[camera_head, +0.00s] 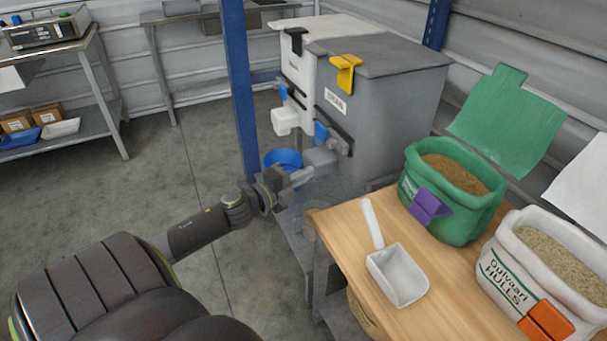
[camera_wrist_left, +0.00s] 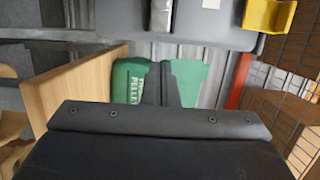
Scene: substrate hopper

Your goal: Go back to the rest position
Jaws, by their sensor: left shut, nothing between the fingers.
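My left gripper (camera_head: 300,178) reaches in from the left in the head view, shut and empty. It is in front of the grey hopper (camera_head: 390,95), close to the blue bowl (camera_head: 283,159) beneath the hopper's spouts. I cannot tell whether it touches the bowl. In the left wrist view the dark fingers of my left gripper (camera_wrist_left: 160,72) are together, in front of the green bag (camera_wrist_left: 128,80). My right gripper is not in view.
A wooden table (camera_head: 345,240) at the right holds a white scoop (camera_head: 402,275), an open green bag (camera_head: 430,200) with a purple clip and a white hulls bag (camera_head: 520,265) with an orange clip. A blue post (camera_head: 240,90) stands left of the hopper. The floor (camera_head: 150,180) at left is clear.

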